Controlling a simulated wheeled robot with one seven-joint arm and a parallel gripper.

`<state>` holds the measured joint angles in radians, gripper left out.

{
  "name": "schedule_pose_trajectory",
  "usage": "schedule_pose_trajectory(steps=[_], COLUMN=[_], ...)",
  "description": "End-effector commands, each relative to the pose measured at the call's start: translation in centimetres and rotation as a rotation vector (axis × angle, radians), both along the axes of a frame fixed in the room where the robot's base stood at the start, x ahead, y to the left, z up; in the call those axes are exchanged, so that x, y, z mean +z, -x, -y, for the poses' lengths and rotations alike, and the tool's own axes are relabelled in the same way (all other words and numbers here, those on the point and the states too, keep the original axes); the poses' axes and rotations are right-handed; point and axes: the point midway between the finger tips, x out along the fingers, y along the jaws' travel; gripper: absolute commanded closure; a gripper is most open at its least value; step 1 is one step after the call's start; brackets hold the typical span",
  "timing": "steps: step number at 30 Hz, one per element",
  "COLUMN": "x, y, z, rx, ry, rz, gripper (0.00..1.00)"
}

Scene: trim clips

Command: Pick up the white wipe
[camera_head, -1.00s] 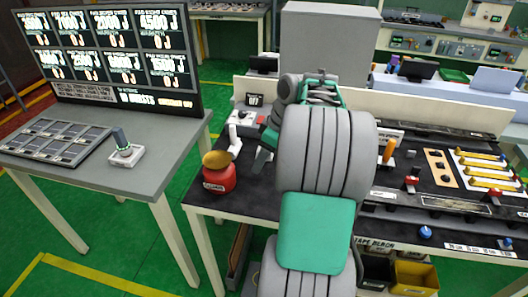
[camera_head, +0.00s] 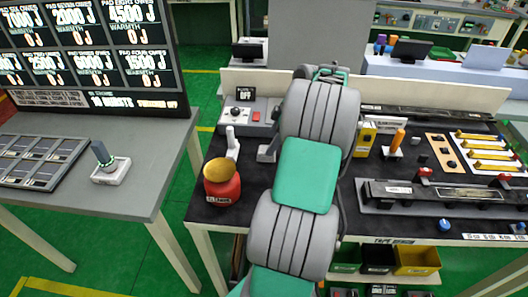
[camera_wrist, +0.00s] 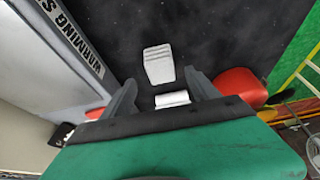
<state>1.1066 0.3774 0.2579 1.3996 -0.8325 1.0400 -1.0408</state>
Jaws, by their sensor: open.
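A white folded piece with ridges, which looks like the white wipe (camera_wrist: 158,62), lies on the dark bench top in the wrist view. It is just beyond my gripper (camera_wrist: 162,78), roughly in line with the gap between the two dark fingers. The fingers are apart and nothing is held. A second small white object (camera_wrist: 172,98) shows between the fingers, close to the palm; I cannot tell what it is. In the head view my arm hides most of the gripper and that part of the bench, so I cannot make out the wipe for sure.
A red pot (camera_head: 222,185) with a tan top stands at the bench's left front, close beside my right finger in the wrist view (camera_wrist: 238,84). A white upright object (camera_head: 232,143) stands behind it. A grey warming station (camera_head: 240,112) is at the back. Rails and knobs lie right.

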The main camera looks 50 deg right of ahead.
Motion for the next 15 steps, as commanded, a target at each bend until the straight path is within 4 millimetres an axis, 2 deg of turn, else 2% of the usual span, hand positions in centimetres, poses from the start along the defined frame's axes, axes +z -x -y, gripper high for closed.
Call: schedule_pose_trajectory(steps=[7, 15], x=[-3.9, -4.6], y=[-1.0, -1.1], z=[-1.4, -1.3], rx=[0.004, 0.001], ry=[-0.001, 0.002], rz=[-0.002, -0.001], gripper=[0.31, 0.31])
